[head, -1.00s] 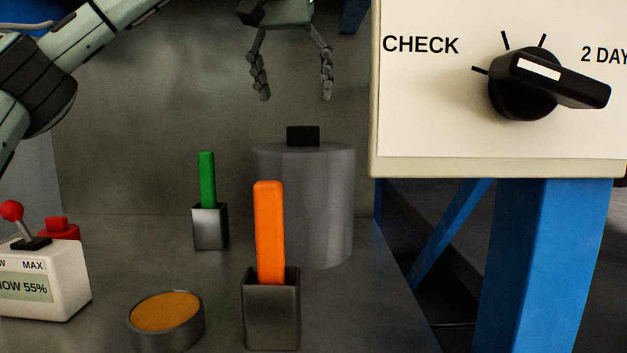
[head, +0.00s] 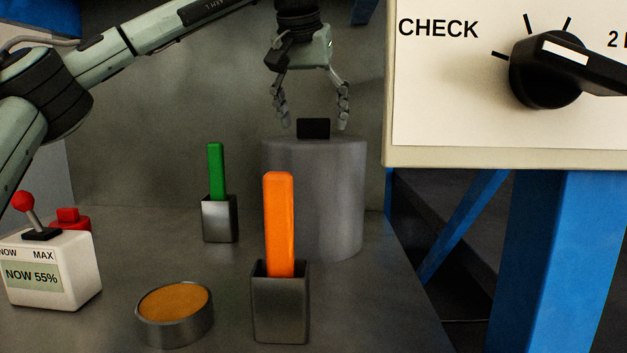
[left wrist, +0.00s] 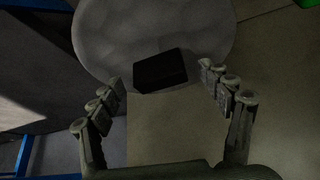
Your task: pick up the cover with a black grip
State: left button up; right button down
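The cover is a grey cylinder-shaped piece (head: 315,195) standing upright on the table in the head view, with a black block grip (head: 313,128) on its top. In the left wrist view the cover's round grey top (left wrist: 120,30) and its black grip (left wrist: 160,71) show from above. My left gripper (head: 312,120) is open, with its fingers pointing down. It is just above the cover, and its fingertips are on either side of the grip in the picture, apart from it. In the left wrist view the gripper (left wrist: 162,82) is empty. My right gripper is not in view.
An orange bar in a metal holder (head: 281,310) stands in front of the cover. A green bar in a holder (head: 219,220) stands to its left. A round tin (head: 174,325), a joystick box (head: 50,280) and a white dial panel (head: 450,90) are nearby.

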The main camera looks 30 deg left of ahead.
pick_arm(q)
jog(key=c, duration=1.6)
jog(key=shift+r, duration=0.1)
jog(key=shift+c, duration=0.2)
